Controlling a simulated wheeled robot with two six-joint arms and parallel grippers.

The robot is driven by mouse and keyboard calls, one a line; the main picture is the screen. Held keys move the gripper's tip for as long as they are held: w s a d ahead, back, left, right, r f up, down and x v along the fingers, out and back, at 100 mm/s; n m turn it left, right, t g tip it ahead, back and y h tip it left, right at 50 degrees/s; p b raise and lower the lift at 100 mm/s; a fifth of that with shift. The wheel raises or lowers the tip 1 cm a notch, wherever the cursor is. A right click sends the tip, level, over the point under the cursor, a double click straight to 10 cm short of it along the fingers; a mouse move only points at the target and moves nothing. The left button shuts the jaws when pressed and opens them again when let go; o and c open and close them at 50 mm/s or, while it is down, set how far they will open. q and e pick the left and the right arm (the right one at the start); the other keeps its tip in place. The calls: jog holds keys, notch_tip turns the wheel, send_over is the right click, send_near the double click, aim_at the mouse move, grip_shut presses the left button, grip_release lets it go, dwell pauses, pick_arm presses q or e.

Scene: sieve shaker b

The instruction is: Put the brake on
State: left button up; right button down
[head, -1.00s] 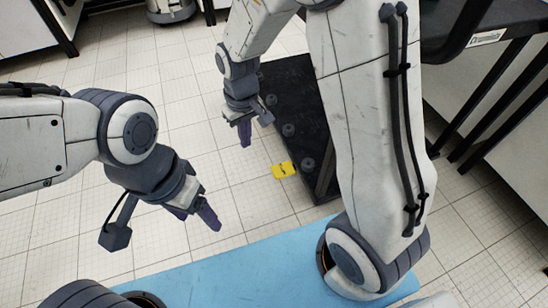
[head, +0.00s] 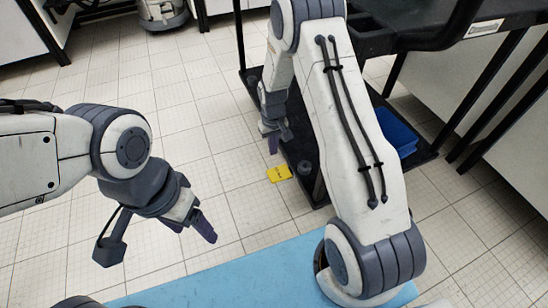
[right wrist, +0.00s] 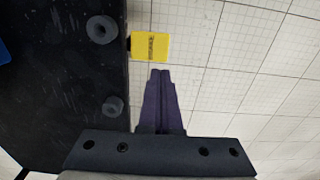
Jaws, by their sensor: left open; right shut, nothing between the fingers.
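The brake is a yellow pedal (head: 279,173) with small dark lettering, at the near left edge of a black cart (head: 303,152), low near the floor. It also shows in the right wrist view (right wrist: 150,47), just beyond my fingertips. My right gripper (head: 273,143) points down beside the cart's left edge, above and behind the pedal in the head view. Its fingers (right wrist: 160,73) are together and empty, with a visible gap in the picture between tips and pedal. My left gripper (head: 196,228) is open and empty over the floor, left of the cart.
A blue bin (head: 397,132) sits on the cart's lower shelf, partly behind my right arm. Round grey knobs (right wrist: 101,29) line the shelf's edge. A blue mat (head: 225,272) lies in front. The tiled floor left of the cart is clear.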

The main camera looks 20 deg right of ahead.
aim_at(273, 175)
notch_tip(273, 175, down, 13)
jog(key=b, duration=0.7)
jog(key=shift+r+b, duration=0.15)
jog(key=shift+b, duration=0.15)
pick_arm(q)
notch_tip(273, 175, down, 8)
jog(key=shift+f, duration=0.15)
